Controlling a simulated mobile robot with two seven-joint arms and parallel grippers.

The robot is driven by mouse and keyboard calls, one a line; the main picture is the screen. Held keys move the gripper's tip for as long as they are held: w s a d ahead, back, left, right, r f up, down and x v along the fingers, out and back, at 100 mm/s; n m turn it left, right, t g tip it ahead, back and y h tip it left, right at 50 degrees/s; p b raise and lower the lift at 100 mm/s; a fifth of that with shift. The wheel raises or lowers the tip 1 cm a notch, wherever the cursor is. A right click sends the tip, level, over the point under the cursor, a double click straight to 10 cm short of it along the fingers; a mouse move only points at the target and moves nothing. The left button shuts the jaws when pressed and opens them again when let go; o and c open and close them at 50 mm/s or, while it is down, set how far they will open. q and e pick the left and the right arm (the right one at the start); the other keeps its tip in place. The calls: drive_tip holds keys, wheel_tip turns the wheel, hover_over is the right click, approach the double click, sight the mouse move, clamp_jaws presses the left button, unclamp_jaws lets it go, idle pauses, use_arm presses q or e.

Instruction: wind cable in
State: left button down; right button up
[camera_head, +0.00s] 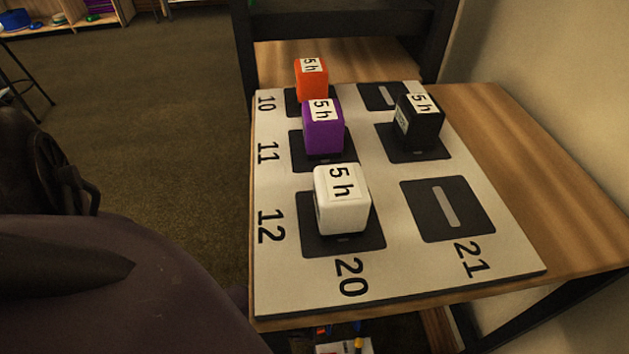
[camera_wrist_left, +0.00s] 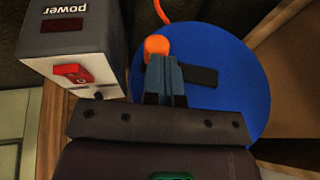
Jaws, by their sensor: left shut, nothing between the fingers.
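In the left wrist view a blue round disc (camera_wrist_left: 228,78), which looks like the cable reel, fills the centre right. An orange knob (camera_wrist_left: 157,44) shows on its upper left, right at the fingertips. A thin orange cable (camera_wrist_left: 161,11) runs up past the top edge. My left gripper (camera_wrist_left: 161,62) is shut and empty, with its tips over the disc next to the knob; whether they touch it I cannot tell. A dark bar (camera_wrist_left: 200,76) lies on the disc, partly hidden by the fingers. The reel and both grippers are out of sight in the head view.
A grey box marked "power" (camera_wrist_left: 85,45) with a red switch (camera_wrist_left: 73,73) stands close left of the gripper. In the head view a wooden table (camera_head: 512,135) bears a numbered board (camera_head: 400,265) with white (camera_head: 342,205), purple (camera_head: 323,128), orange (camera_head: 311,82) and black (camera_head: 419,122) blocks.

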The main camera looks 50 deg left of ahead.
use_arm(q)
drive_tip(key=shift+s+d+f+b, duration=0.15)
drive_tip(key=shift+f+b, duration=0.1)
drive_tip(key=shift+f, duration=0.25)
drive_tip(key=shift+s+a+f+b, duration=0.1)
drive_tip(key=shift+f+b, duration=0.1)
drive_tip(key=shift+f, duration=0.25)
drive_tip(key=shift+f+b, duration=0.55)
drive_tip(key=shift+f, duration=0.3)
drive_tip(key=shift+w+a+f+b, duration=0.1)
drive_tip(key=shift+a+f+b, duration=0.05)
drive_tip(key=shift+f+b, duration=0.2)
drive_tip(key=shift+w+a+f+b, duration=0.1)
drive_tip(key=shift+f+b, duration=0.1)
drive_tip(key=shift+f, duration=0.25)
drive_tip(key=shift+w+a+f+b, duration=0.7)
drive_tip(key=shift+a+f, duration=0.05)
drive_tip(key=shift+f, duration=0.2)
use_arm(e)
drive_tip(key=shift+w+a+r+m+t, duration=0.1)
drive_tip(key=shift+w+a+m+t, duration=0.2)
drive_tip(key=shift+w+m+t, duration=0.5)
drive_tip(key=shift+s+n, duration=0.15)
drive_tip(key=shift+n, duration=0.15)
use_arm(q)
drive_tip(key=shift+a+r, duration=0.1)
